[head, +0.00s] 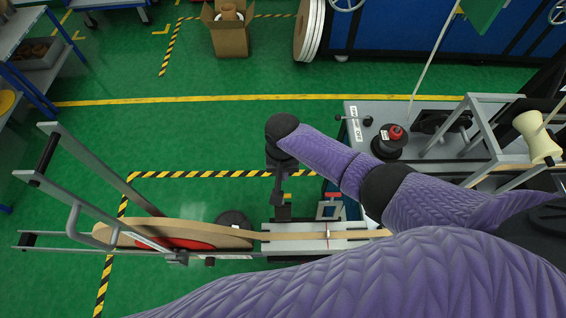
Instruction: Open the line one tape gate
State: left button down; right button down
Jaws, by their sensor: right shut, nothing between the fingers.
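A grey barred frame (105,165) with a looped handle stands around the tape reel (235,230) at the left; I cannot tell for certain that it is the tape gate. The tan reel has a red centre. A tan tape (300,236) runs right from it over a pale bed. My right gripper (282,212) is shut and empty, pointing down in the picture just above the tape line, right of the reel and apart from the barred frame. My right arm hides part of the machine. My left gripper is not in view.
A grey machine top (358,110) with a red-capped black knob (396,133) stands at right, beside another grey frame (490,100) and a cream spool (536,138). A cardboard box (230,40) stands at the back. Green floor between box and line is clear.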

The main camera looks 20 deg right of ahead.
aim_at(283, 204)
jog(key=s, duration=0.1)
jog(key=s+r+p, duration=0.1)
jog(key=s+a+p, duration=0.1)
jog(key=shift+s+r, duration=0.25)
jog(key=shift+r, duration=0.15)
jog(key=s+p, duration=0.1)
jog(key=p, duration=0.1)
jog(key=s+r+t+p, duration=0.1)
jog(key=p, duration=0.2)
jog(key=shift+s+a+r, duration=0.1)
jog(key=shift+s+a, duration=0.05)
jog(key=shift+a, duration=0.2)
jog(key=shift+s, duration=0.2)
jog(key=shift+f, duration=0.3)
jog(key=shift+w+d, duration=0.1)
